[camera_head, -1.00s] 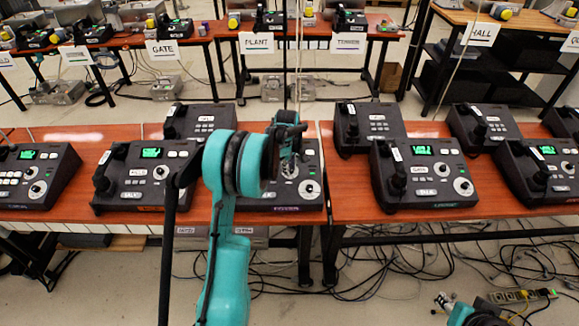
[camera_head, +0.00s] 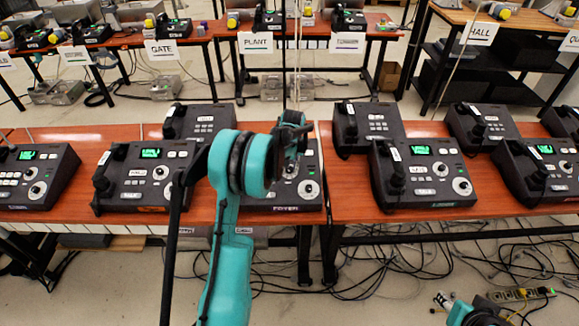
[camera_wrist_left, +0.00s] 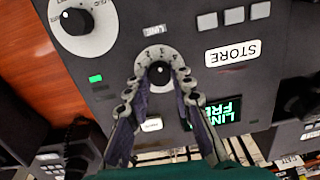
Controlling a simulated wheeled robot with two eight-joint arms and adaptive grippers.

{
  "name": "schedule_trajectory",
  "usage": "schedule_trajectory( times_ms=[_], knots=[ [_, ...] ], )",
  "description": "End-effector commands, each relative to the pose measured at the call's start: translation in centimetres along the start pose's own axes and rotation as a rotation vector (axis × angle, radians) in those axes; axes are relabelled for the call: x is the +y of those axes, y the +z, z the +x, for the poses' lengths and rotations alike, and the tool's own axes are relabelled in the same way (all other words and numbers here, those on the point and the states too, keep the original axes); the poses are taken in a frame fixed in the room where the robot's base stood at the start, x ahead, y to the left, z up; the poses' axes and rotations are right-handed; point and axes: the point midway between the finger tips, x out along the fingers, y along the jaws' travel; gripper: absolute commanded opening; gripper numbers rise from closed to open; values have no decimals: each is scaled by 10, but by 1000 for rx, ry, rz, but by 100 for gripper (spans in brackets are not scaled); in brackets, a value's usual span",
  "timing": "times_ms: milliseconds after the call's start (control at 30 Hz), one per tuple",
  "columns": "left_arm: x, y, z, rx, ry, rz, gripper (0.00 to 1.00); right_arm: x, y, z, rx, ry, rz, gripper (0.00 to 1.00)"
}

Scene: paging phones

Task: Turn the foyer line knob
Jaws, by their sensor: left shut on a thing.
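The foyer phone (camera_head: 285,208), a dark desk unit with a FOYER label on its front edge, sits on the red-brown table, partly hidden behind my left arm. In the left wrist view its line knob (camera_wrist_left: 158,73) is a small black knob with a white mark on a grey numbered dial, under a LINE label. My left gripper (camera_wrist_left: 158,92) is shut on the line knob, one finger on each side. In the head view my left gripper (camera_head: 291,150) is over the phone's panel. My right gripper (camera_head: 445,302) shows only in part, low at the right.
A larger white dial with a black knob (camera_wrist_left: 78,20) and a STORE label (camera_wrist_left: 233,53) are near the line knob. Similar phones stand close on the left (camera_head: 145,178) and right (camera_head: 425,175). Cables lie on the floor.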

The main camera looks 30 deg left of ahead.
Motion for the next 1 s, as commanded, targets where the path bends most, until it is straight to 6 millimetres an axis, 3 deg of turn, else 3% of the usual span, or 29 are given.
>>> schedule_trajectory(
  times_ms=[600,1000],
  knots=[
    [2,1,0,19,-38,551,0,0,0,0,0,0,0,40],
    [2,2,0,25,-51,744,0,0,0,0,0,0,0,40]
  ],
)
